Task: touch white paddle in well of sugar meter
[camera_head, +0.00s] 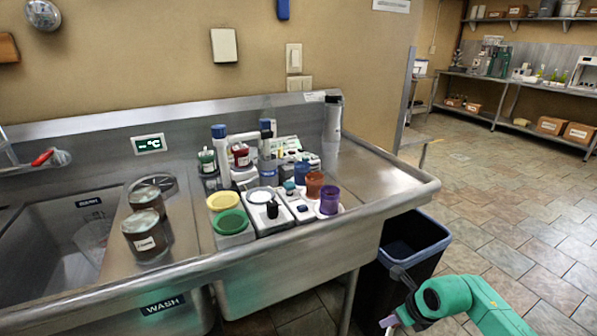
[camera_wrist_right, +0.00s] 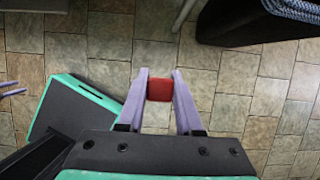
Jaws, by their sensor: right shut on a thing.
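My right gripper (camera_head: 388,321) is low at the bottom of the head view, in front of the sink unit and well below the counter top. In the right wrist view its lilac fingers (camera_wrist_right: 160,92) are shut on a small red block-like thing (camera_wrist_right: 160,83), with tiled floor behind. Small white meters with dark parts, one at the front (camera_head: 262,222) and one beside it (camera_head: 291,200), stand on the counter. I cannot tell which one is the sugar meter. I cannot make out a white paddle or a well.
Yellow (camera_head: 223,200), green (camera_head: 231,222), orange (camera_head: 315,184) and purple (camera_head: 329,200) containers crowd the meters. Tall bottles stand behind. A dark bin (camera_head: 409,243) stands below the counter's right end. The counter's right part is clear.

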